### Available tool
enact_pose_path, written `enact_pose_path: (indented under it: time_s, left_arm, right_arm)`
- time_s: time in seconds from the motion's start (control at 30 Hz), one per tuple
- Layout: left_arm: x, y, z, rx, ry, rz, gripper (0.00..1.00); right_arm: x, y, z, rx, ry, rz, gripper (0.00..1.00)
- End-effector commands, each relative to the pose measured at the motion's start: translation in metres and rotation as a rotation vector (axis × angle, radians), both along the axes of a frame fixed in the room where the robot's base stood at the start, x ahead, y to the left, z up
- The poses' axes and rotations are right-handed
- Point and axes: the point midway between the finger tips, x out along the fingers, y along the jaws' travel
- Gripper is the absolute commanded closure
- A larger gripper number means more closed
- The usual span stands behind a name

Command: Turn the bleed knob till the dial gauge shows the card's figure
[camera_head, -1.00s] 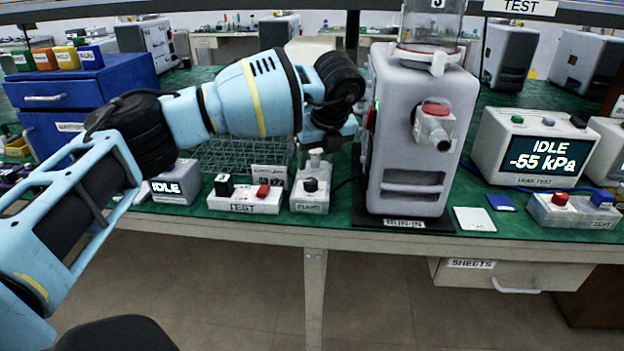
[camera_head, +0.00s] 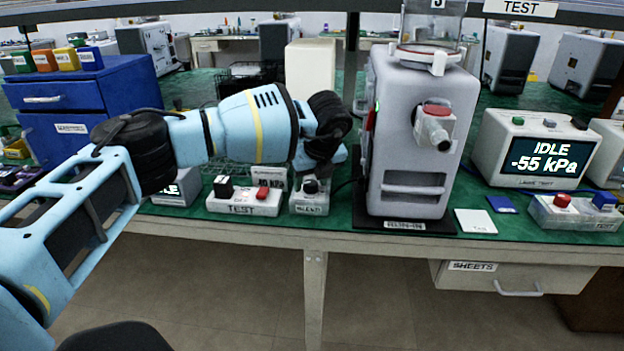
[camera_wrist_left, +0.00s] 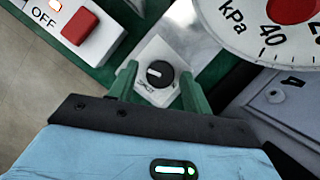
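The bleed knob is a small black knob with a white mark on a pale block; it shows in the left wrist view (camera_wrist_left: 160,73) and just under my gripper in the head view (camera_head: 311,187). My left gripper (camera_wrist_left: 158,76) is open, its green fingers spread either side of the knob; I cannot tell whether they touch it. The dial gauge (camera_wrist_left: 275,30) is partly in the left wrist view, with "kPa" and "40" on its white face; its needle is out of sight. The card (camera_head: 268,175) stands behind the switch box, its kPa figure hard to read. My right gripper is out of view.
A white switch box (camera_head: 244,200) with a red button sits left of the knob block. The grey pump (camera_head: 415,140) stands close on the right. A pressure display (camera_head: 535,150) reads IDLE, -55 kPa. A blue drawer cabinet (camera_head: 75,100) is at far left.

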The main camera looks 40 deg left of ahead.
Motion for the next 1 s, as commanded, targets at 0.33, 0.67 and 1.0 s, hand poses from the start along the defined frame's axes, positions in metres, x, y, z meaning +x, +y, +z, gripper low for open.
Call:
enact_pose_path:
  time_s: [0.33, 0.67, 1.0]
  left_arm:
    - [0.0, 0.0, 0.0, 0.0, 0.0, -0.001, 0.93]
    - [-0.002, 0.001, 0.004, -0.004, 0.0, -0.218, 0.93]
    - [-0.002, 0.002, 0.002, -0.001, -0.001, -0.413, 0.93]
  right_arm:
    - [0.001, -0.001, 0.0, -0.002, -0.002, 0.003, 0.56]
    - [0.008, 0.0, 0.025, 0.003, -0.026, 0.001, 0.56]
    - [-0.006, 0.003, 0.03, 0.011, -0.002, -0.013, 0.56]
